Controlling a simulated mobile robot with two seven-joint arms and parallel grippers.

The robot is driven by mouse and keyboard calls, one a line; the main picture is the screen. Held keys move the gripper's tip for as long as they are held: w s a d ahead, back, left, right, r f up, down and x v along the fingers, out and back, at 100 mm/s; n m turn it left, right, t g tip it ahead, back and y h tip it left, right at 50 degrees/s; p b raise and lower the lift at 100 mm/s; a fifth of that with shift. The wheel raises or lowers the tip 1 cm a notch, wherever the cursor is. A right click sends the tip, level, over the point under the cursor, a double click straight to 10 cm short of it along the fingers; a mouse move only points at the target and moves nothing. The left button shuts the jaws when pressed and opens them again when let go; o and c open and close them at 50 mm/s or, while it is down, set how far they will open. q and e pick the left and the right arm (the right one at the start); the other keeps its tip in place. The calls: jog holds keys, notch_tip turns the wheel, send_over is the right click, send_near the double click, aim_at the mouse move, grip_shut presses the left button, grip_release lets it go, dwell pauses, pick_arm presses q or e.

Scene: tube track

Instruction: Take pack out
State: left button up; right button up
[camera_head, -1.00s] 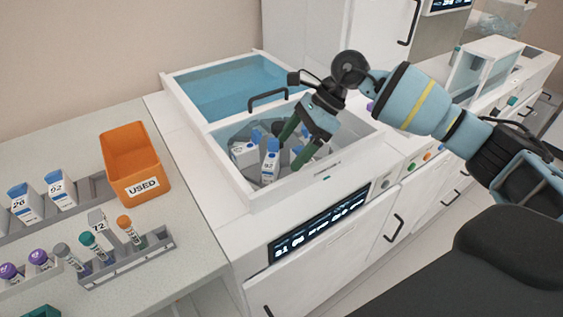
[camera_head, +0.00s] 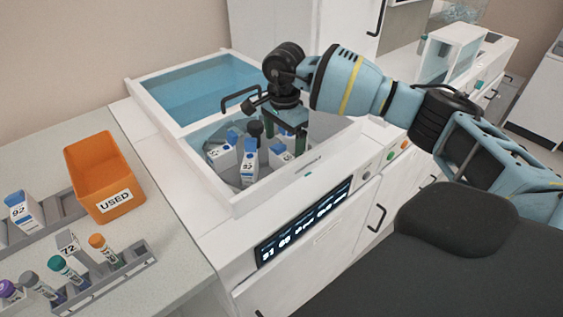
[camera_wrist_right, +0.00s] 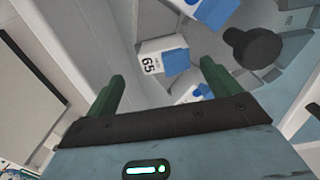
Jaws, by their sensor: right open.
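Several white packs with blue caps stand in the open well of the white machine. They include a front pack (camera_head: 248,167), a left pack (camera_head: 221,157) and a right pack (camera_head: 280,158). My right gripper (camera_head: 286,138) is open and points down into the right side of the well. In the right wrist view, a pack labelled 65 (camera_wrist_right: 150,57) with a blue cap shows ahead of and between the open green fingers (camera_wrist_right: 162,85). Nothing is held. The lower parts of some packs are hidden. My left gripper is out of view.
A dark round knob (camera_wrist_right: 252,47) rises amid the packs. The well's white rim (camera_head: 235,200) surrounds them, and a blue-tinted lid panel (camera_head: 200,88) lies behind. An orange USED bin (camera_head: 103,180) and racks with tubes (camera_head: 110,275) stand on the left counter.

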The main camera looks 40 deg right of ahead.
aim_at(282, 148)
jog(key=shift+w+a+f, duration=0.1)
jog(key=shift+w+f, duration=0.05)
jog(key=shift+f, duration=1.2)
jog(key=shift+w+f, duration=0.15)
jog(key=shift+f, duration=1.15)
jog(key=shift+c, duration=0.3)
